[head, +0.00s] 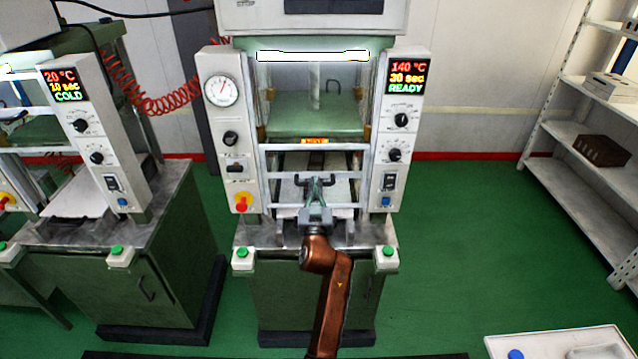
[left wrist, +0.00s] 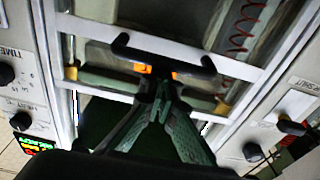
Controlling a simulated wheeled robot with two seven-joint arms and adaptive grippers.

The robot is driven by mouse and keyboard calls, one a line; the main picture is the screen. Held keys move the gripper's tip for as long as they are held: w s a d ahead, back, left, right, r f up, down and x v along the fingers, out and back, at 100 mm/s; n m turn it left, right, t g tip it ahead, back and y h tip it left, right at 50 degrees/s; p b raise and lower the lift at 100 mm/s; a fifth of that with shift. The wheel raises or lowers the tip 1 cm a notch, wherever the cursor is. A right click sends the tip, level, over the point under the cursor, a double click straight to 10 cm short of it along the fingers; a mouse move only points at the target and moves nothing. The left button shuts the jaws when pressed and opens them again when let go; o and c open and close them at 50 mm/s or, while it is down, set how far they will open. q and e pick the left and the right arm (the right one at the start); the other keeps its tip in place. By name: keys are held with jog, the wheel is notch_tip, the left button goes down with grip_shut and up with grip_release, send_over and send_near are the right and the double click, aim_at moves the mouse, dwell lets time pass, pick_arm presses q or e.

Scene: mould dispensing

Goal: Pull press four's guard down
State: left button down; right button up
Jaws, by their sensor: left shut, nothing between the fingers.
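The press (head: 213,150) in the middle of the head view shows 140 °C, 30 sec and READY; I see no number on it. Its guard (head: 280,147) is a see-through panel with pale crossbars, standing low across the front opening. A black guard handle (head: 299,181) sits on a lower crossbar. My left gripper (head: 316,184) is shut and empty at the handle. In the left wrist view, its fingertips (left wrist: 160,88) are close to the black handle (left wrist: 140,51), not around it; contact cannot be told. My right gripper is not in view.
A second press (head: 90,130) marked COLD stands at the left. Green buttons (head: 242,253) sit at the centre press's front corners. Shelves (head: 570,130) stand at the right, and a white tray (head: 545,348) is at the lower right. Green floor is clear between press and shelves.

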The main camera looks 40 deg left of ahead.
pick_arm(q)
jog(key=shift+f, duration=0.45)
notch_tip(320, 180, up, 11)
dwell(0.3)
